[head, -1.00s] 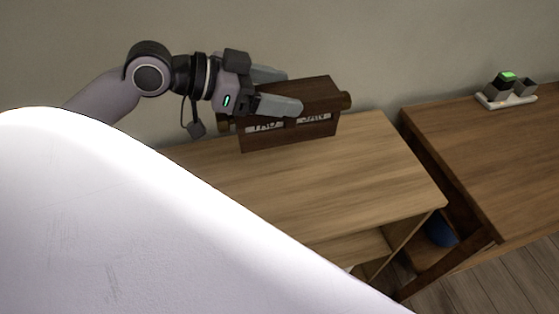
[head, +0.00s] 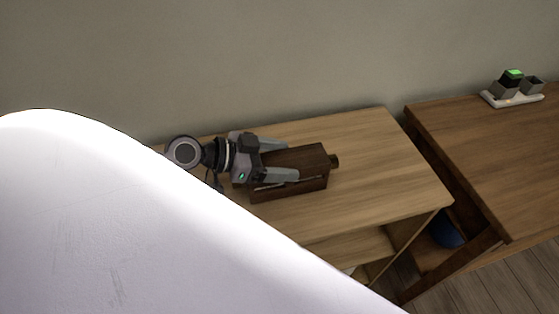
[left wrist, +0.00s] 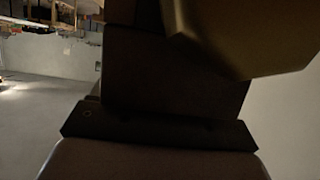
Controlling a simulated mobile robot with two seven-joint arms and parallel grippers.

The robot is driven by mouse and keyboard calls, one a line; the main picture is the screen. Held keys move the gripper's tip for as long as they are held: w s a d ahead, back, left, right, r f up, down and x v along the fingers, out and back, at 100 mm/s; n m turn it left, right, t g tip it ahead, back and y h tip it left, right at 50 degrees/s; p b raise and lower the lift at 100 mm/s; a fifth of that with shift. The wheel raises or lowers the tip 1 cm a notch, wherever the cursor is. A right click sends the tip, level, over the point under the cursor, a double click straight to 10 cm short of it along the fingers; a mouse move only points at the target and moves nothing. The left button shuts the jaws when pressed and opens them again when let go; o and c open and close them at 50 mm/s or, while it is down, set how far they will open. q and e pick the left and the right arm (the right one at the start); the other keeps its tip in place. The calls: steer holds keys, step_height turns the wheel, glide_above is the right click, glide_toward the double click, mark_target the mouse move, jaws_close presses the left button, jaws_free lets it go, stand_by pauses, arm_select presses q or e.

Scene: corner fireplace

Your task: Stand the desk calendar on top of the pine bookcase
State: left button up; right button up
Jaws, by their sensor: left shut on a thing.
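The desk calendar (head: 312,170) is a dark brown wooden block with a round knob at its right end. It is upright at the pine bookcase's top (head: 375,150), towards the left part of that surface. I cannot tell whether its base touches the wood or hangs just above it. My left gripper (head: 287,160) comes from the left and is shut on the calendar, one finger on the far side and one on the near side. In the left wrist view the calendar (left wrist: 175,75) is a dark, dim shape between the fingers. My right gripper is not in view.
A darker brown table (head: 490,150) stands to the right, past a narrow gap. It carries a white tray (head: 512,100) with small dark cups, one green inside. A blue ball-like thing (head: 445,232) sits low beneath. The bookcase top is bare right of the calendar. A wall is behind.

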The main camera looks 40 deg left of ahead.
arm_select(q)
steer(key=shift+f, duration=0.3)
steer(key=shift+f, duration=0.15)
steer(key=o, duration=1.2)
steer(key=shift+s+a, duration=0.1)
steer(key=b+v, duration=0.1)
steer(key=v, duration=1)
steer(key=shift+s+a+r+b, duration=0.25)
steer(key=shift+r+b, duration=0.05)
